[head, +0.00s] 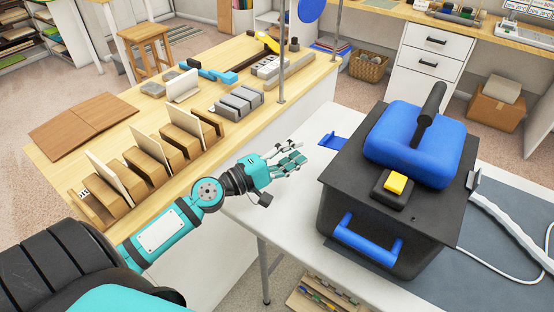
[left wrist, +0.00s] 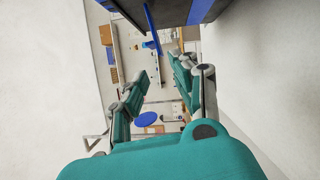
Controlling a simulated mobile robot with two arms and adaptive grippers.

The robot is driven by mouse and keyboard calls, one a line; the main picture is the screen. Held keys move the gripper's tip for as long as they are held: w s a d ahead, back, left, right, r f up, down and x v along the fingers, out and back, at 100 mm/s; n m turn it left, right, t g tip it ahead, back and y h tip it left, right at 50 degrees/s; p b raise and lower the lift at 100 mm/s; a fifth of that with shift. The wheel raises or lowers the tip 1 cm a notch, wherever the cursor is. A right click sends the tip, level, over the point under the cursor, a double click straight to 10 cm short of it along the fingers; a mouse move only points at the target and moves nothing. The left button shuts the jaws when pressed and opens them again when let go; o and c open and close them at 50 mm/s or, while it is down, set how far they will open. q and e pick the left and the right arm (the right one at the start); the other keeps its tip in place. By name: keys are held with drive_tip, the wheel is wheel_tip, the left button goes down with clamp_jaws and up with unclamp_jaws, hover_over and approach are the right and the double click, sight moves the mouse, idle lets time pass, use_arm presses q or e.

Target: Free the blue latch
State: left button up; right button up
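A dark box-shaped machine (head: 390,215) stands on the white table, with a thick blue padded top (head: 405,145) and a yellow button (head: 396,183). A flat blue tab (head: 332,142), which looks like the latch, sticks out from its left side. A blue handle bar (head: 366,241) is on its front. My left gripper (head: 296,158) is in the air left of the tab, apart from it. Its fingers are spread and empty. In the left wrist view the open fingers (left wrist: 158,92) show below a thin blue strip (left wrist: 151,26), probably the tab. My right gripper is out of view.
The wooden bench (head: 235,140) at left holds brown slotted racks (head: 145,170) with upright boards, grey blocks (head: 238,103) and a metal post (head: 282,60). The white table (head: 285,205) is bare in front of my gripper. A white-handled tool with a cable (head: 510,225) lies right of the machine.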

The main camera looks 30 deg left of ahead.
use_arm(q)
drive_tip(key=v, duration=0.5)
idle(0.5)
